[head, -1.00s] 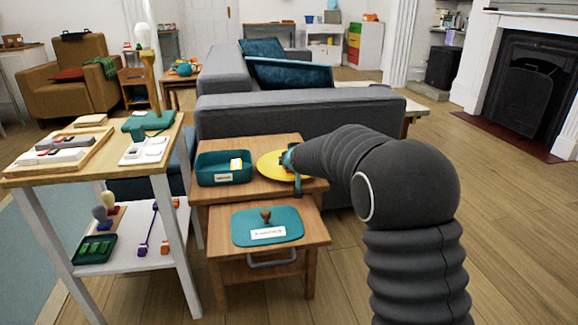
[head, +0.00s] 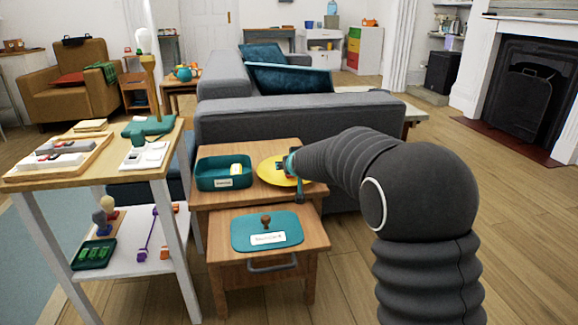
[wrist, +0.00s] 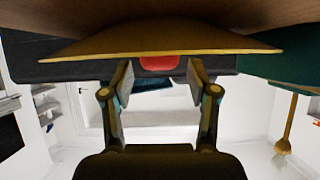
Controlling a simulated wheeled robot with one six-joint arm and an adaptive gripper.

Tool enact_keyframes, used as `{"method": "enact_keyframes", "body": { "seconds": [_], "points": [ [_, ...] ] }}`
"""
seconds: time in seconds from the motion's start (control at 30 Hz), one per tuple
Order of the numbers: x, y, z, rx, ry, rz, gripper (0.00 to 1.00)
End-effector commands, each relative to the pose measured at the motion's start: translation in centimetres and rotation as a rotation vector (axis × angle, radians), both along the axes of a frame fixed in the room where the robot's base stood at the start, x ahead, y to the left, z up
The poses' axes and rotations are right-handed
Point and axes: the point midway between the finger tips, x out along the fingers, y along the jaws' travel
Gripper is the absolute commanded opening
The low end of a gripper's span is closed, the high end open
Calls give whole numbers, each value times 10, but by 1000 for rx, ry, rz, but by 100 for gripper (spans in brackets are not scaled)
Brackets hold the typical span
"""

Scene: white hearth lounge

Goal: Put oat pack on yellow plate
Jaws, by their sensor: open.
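The yellow plate (head: 268,170) lies on the wooden side table, beside a teal bin. In the wrist view, which looks upside down, the plate (wrist: 110,53) spans the top as a thin yellow band. A small red thing (wrist: 158,62) sits against the plate's upper face, near the gap between my fingers; it may be the oat pack, but no label shows. My gripper (wrist: 160,72) is open, its two fingertips apart on either side of the red thing. In the head view my gripper (head: 293,168) is at the plate's right edge, partly hidden by my arm.
The teal bin (head: 208,181) holds a yellow-and-white item (head: 236,169). A teal lid (head: 250,233) with a knob lies on the lower table in front. A shelf cart (head: 105,180) stands at left. The grey sofa (head: 300,120) is close behind. Floor at right is clear.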

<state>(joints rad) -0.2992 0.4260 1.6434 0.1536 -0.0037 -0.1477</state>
Motion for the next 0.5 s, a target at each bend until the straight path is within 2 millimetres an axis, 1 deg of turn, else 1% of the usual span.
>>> {"method": "enact_keyframes", "body": {
  "seconds": [0.03, 0.3, 0.5],
  "points": [
    [-8, -2, 6, 1, -2, 0, 60],
    [-50, -15, 30, 1, -2, 0, 60],
    [-72, -22, 42, 0, -1, 0, 60]
  ]
}}
